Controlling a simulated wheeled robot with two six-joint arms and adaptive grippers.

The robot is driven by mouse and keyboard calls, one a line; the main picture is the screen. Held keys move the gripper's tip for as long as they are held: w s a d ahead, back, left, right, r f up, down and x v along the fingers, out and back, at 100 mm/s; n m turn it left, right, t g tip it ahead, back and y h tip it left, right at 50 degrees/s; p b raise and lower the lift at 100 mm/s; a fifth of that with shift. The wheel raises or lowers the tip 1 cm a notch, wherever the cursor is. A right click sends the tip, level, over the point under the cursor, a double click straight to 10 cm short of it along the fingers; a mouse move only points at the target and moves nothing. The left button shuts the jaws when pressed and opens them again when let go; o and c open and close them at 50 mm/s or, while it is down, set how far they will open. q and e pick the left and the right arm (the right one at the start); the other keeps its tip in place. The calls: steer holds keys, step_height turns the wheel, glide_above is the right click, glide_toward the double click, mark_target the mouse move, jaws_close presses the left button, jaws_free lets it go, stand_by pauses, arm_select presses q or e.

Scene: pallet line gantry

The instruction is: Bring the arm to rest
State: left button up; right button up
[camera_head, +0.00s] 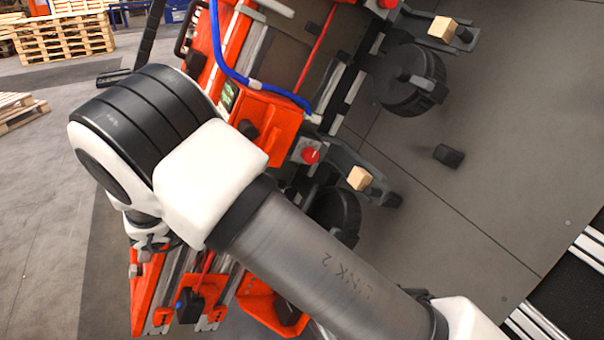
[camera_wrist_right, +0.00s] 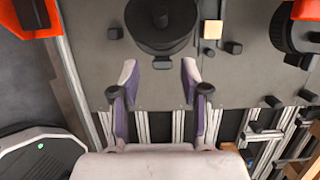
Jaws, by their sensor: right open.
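My right gripper (camera_wrist_right: 159,75) shows in the right wrist view with its two fingers spread apart. Nothing is held between them. Beyond the fingertips is a round black drum (camera_wrist_right: 162,22) on a grey surface. In the head view my arm, a grey tube with a white elbow and a dark joint, crosses from the lower right to the upper left. It hides part of the orange machinery behind it. No gripper shows clearly in the head view, and my left gripper is not seen.
Orange framed machinery (camera_head: 285,120) with a blue hose (camera_head: 228,60) and red button (camera_head: 311,155) lies behind the arm. Wooden blocks (camera_head: 442,29) and (camera_head: 359,178) sit beside black wheels. Wooden pallets (camera_head: 65,38) stand far left. Grey floor at left is open.

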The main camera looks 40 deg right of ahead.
steer(key=shift+a+r, duration=0.15)
steer(key=shift+a, duration=0.1)
steer(key=s+d+f+n+t+y+p, duration=0.1)
steer(key=s+d+f+n+p, duration=0.2)
steer(key=s+d+f+n, duration=0.4)
steer(key=s+d+f+n+t+y+p, duration=0.1)
steer(key=s+d+f+n+p, duration=0.2)
steer(key=s+f+n, duration=0.45)
steer(key=s+a+f+n+y, duration=0.3)
steer(key=s+a+n, duration=0.1)
steer(key=n, duration=0.3)
steer(key=s+a+f+n+g+y, duration=0.1)
steer(key=s+a+f+n+y, duration=0.2)
steer(key=n, duration=0.5)
steer(key=s+a+f+n+g+y+p, duration=0.1)
steer(key=s+a+f+n+y, duration=0.2)
steer(key=s+a+n, duration=0.4)
steer(key=shift+s+a+n+y, duration=0.2)
steer(key=shift+a+n+y, duration=0.15)
steer(key=shift+y, duration=0.55)
